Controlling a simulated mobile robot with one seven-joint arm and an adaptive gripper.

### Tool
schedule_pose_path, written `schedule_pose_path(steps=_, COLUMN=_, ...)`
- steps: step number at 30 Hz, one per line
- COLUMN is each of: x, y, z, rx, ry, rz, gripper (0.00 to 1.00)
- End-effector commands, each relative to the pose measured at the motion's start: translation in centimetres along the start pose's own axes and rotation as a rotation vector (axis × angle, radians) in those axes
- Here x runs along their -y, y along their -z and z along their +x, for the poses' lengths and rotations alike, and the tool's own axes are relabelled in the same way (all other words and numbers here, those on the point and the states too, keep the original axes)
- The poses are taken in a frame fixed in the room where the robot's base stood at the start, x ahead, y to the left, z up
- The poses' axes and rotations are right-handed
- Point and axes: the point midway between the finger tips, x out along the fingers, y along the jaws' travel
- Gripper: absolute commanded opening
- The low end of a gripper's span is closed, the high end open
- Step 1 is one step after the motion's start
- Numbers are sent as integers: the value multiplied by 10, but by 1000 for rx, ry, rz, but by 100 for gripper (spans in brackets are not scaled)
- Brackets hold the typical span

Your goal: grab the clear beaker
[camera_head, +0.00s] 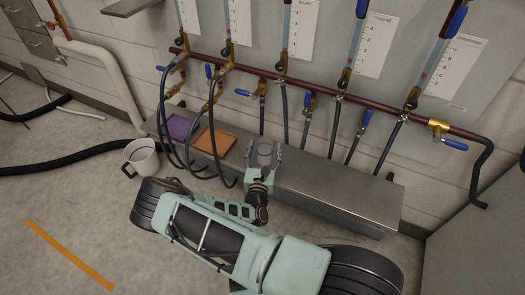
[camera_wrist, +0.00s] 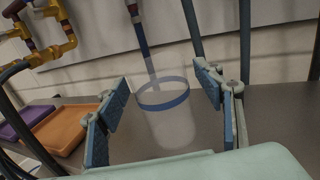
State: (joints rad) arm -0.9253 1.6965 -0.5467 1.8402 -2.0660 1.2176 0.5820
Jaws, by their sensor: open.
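In the head view the beaker (camera_head: 265,153) shows small and pale at the end of my arm. My gripper (camera_wrist: 164,90) is open, with one blue-padded finger on each side of the beaker. I see a gap between each finger and the beaker's rim. My gripper also shows in the head view (camera_head: 264,160), around the beaker.
An orange tray (camera_head: 214,139) and a purple tray (camera_head: 180,127) lie on the bench (camera_head: 335,190) to the left. Several hoses hang from the copper pipe (camera_head: 330,94) behind the beaker. A white mug (camera_head: 141,157) stands on the floor. The bench right of the beaker is clear.

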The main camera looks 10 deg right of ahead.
Motion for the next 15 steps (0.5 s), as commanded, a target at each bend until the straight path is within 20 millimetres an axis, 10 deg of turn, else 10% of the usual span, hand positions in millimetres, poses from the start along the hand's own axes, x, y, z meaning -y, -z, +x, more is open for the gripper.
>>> schedule_pose_path(steps=9, x=1, y=0, z=1, rx=0, ry=-1, rz=0, gripper=62)
schedule_pose_path(steps=15, x=1, y=0, z=1, rx=0, ry=-1, rz=0, gripper=41)
